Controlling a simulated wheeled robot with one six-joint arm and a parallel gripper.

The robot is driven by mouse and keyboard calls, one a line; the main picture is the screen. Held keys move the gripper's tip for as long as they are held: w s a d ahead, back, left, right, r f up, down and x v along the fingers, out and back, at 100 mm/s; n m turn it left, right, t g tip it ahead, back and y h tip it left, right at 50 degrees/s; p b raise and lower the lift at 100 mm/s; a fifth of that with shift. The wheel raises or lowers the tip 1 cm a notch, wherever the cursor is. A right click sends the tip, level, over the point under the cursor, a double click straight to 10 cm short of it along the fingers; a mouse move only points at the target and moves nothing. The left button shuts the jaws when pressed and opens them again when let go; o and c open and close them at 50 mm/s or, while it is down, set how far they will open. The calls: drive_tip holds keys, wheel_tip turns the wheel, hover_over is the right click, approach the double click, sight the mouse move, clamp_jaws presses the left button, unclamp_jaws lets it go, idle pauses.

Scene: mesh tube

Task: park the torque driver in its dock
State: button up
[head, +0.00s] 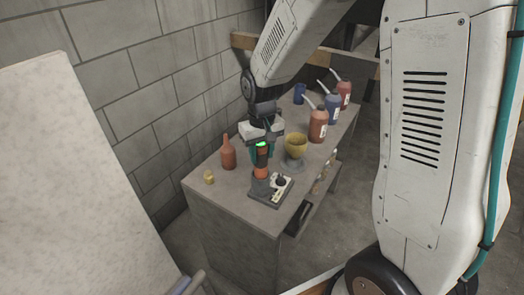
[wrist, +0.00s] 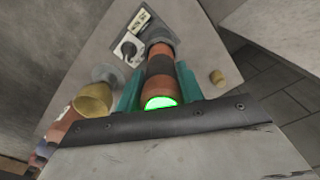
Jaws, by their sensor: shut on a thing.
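The torque driver (head: 261,172) is an upright orange and dark cylinder with a lit green top. My gripper (head: 262,154) is shut on it, with a teal finger on each side; this also shows in the wrist view (wrist: 160,72). The dock (head: 261,188) is a dark grey round cup on a base plate with a black knob, near the bench's front corner. In the wrist view the driver's lower end lines up with the dock's cup (wrist: 158,36). The driver's lower tip is hidden, and I cannot tell how deep it sits in the cup.
On the grey bench (head: 235,192), a brown bottle (head: 228,156) and small yellow piece (head: 208,177) stand left of the dock. A yellow cup (head: 296,146) stands behind it. Several spouted bottles (head: 318,127) line the back right. A block wall (head: 140,110) runs along the left.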

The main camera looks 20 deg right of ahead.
drive_tip(key=shift+f, duration=0.45)
idle(0.4)
drive_tip(key=o, duration=1.2)
drive_tip(key=shift+c, duration=0.2)
wheel_tip(320, 180, up, 8)
drive_tip(key=shift+f, duration=0.1)
drive_tip(key=s+d+r, duration=0.1)
drive_tip(key=s+r, duration=0.3)
drive_tip(key=s, duration=0.4)
drive_tip(key=s+d+r+t, duration=0.1)
drive_tip(key=s+r, duration=0.2)
drive_tip(key=s, duration=0.6)
drive_tip(key=s+d+r, duration=0.1)
drive_tip(key=s+r, duration=0.3)
drive_tip(key=s, duration=0.4)
drive_tip(key=shift+s+r+m, duration=0.15)
drive_tip(key=shift+r+m, duration=0.15)
drive_tip(key=shift+m, duration=0.1)
drive_tip(key=shift+d, duration=0.1)
